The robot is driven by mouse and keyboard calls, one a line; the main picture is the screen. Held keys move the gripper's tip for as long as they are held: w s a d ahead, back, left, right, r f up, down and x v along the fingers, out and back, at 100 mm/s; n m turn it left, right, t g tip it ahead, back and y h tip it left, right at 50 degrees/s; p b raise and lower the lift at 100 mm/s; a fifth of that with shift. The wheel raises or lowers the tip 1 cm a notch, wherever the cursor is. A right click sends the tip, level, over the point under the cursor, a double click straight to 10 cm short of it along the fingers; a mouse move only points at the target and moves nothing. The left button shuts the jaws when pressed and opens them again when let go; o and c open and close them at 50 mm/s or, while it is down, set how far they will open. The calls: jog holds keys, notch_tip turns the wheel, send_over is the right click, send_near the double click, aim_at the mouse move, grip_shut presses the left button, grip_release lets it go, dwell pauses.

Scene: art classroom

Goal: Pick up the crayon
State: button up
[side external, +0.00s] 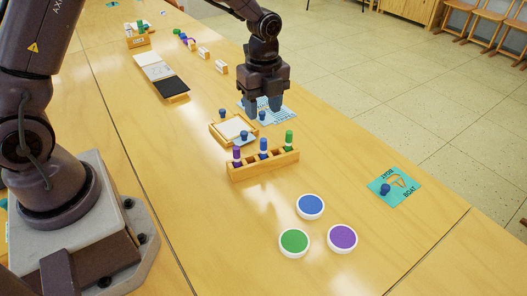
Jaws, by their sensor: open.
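Nothing is plain to me as a single crayon. The likeliest things are the upright sticks in a wooden holder (262,169): a purple one (237,155), a blue one (263,147) and a green one (289,139). Small colored sticks (187,40) also lie far back, too small to make out. My gripper (263,106) points down behind the holder, over a light blue printed card (284,116). Its jaws are apart, with no held object visible between them. The fingers partly hide the card.
A wooden tray with a white pad (236,128) and small blue knobbed pieces stand near the gripper. Three round pots, blue (311,206), green (294,242) and purple (342,237), stand in front. A teal card (395,187) lies right. The table's right edge is close.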

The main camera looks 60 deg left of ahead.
aim_at(264, 140)
jog(key=m, duration=0.2)
jog(key=shift+w+f+m, duration=0.1)
jog(key=shift+w+m, duration=0.15)
jog(key=shift+m, duration=0.05)
jog(key=f, duration=1.2)
jog(key=shift+a+f, duration=0.2)
grip_shut()
